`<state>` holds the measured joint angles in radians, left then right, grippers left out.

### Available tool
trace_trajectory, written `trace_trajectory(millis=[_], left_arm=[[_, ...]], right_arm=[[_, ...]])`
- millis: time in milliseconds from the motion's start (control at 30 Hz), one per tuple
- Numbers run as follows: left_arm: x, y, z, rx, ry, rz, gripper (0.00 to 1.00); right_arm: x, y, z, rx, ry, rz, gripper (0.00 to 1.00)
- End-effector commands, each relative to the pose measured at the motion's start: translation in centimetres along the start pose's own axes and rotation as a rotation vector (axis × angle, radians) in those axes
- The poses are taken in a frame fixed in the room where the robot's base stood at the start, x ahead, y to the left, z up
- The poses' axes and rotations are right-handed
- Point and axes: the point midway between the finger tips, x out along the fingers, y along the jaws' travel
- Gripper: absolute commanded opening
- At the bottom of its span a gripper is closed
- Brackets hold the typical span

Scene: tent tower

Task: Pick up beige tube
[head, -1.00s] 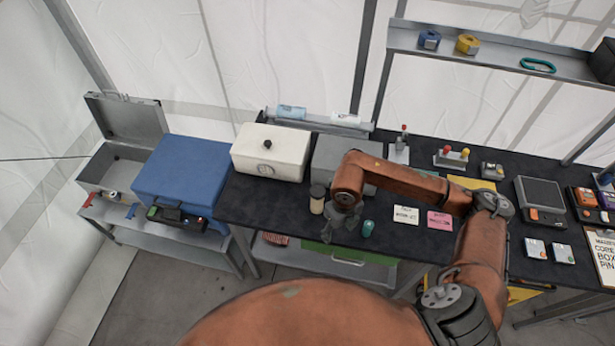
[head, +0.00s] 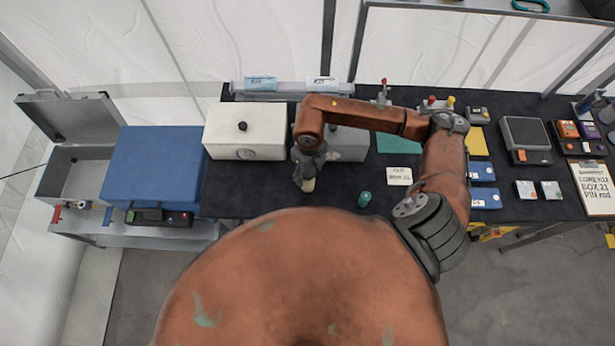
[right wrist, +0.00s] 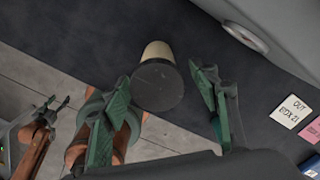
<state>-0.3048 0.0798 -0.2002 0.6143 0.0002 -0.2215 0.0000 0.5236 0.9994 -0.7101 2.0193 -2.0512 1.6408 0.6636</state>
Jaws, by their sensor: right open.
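The beige tube (head: 308,184) stands on the dark bench top in front of the grey box. In the right wrist view the tube (right wrist: 157,52) shows its round dark cap towards the camera. My right gripper (head: 306,172) is above the tube, pointing down, and partly covers it in the head view. In the right wrist view its green-padded fingers (right wrist: 161,90) are apart, with the tube between and just beyond the tips, no clear contact. My left gripper (right wrist: 52,108) shows small at the left of that view; its jaw state is unclear.
A grey box (head: 347,145) and a white box (head: 245,131) stand behind the tube. A green bottle-like item (head: 365,199) stands to its right, near the front edge. A white card (head: 398,176) lies farther right. Bench to the tube's left is clear.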

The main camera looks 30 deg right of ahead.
Motion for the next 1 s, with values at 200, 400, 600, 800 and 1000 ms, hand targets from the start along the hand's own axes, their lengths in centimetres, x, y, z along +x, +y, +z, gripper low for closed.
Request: trace_trajectory(millis=[200,400,600,800,1000], left_arm=[[-1.3,-0.1,-1.0,0.001,0.014,-0.001,0.54],[-1.4,-0.1,-1.4,0.002,0.019,-0.001,0.54],[-1.3,-0.1,-1.3,0.002,0.017,-0.001,0.54],[-1.3,-0.1,-1.1,0.002,0.014,-0.001,0.54],[-1.3,-0.1,-1.0,0.001,0.013,-0.001,0.54]], right_arm=[[3.1,0.3,0.3,0.0,0.003,0.003,0.55],[4.2,0.2,0.4,-0.001,0.0,0.001,0.55],[4.2,0.2,0.4,-0.001,0.0,0.001,0.52],[4.1,0.2,0.4,-0.001,0.0,0.001,0.38],[4.1,0.2,0.4,-0.001,0.0,0.001,0.24]])
